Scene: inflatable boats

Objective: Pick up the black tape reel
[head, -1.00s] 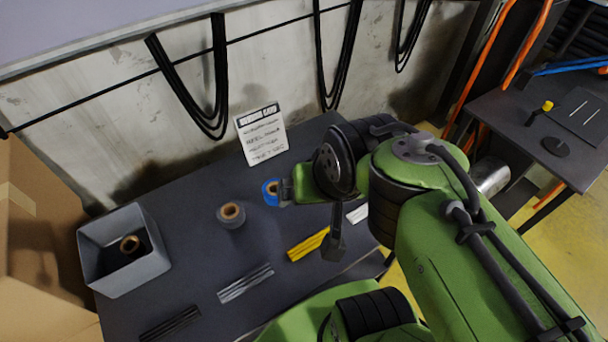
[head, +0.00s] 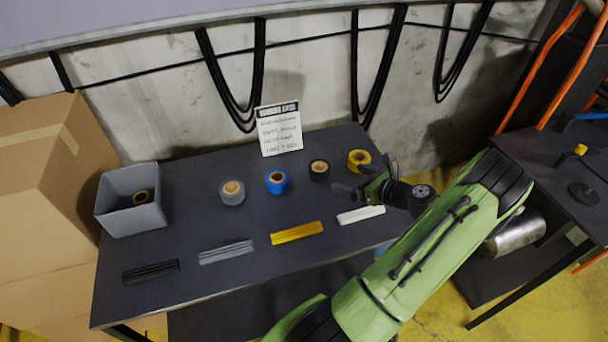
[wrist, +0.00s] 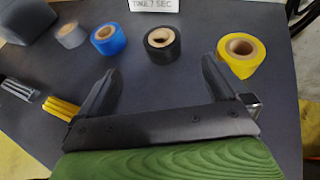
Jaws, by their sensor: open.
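The black tape reel (head: 319,169) lies flat on the dark table, between the blue reel and the yellow reel, its tan core facing up. It also shows in the wrist view (wrist: 162,34), ahead of the gap between my fingers and apart from them. My gripper (head: 356,180) is open and empty, to the right of and slightly nearer than the black reel in the head view. Its two spread fingers also show in the wrist view (wrist: 158,74).
Grey (head: 232,192), blue (head: 277,182) and yellow (head: 359,159) reels line the table. Cable-tie bundles, black, grey, yellow (head: 297,232) and white (head: 361,214), lie in front. A grey bin (head: 132,222) at left holds a dark reel. A sign (head: 279,129) stands behind.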

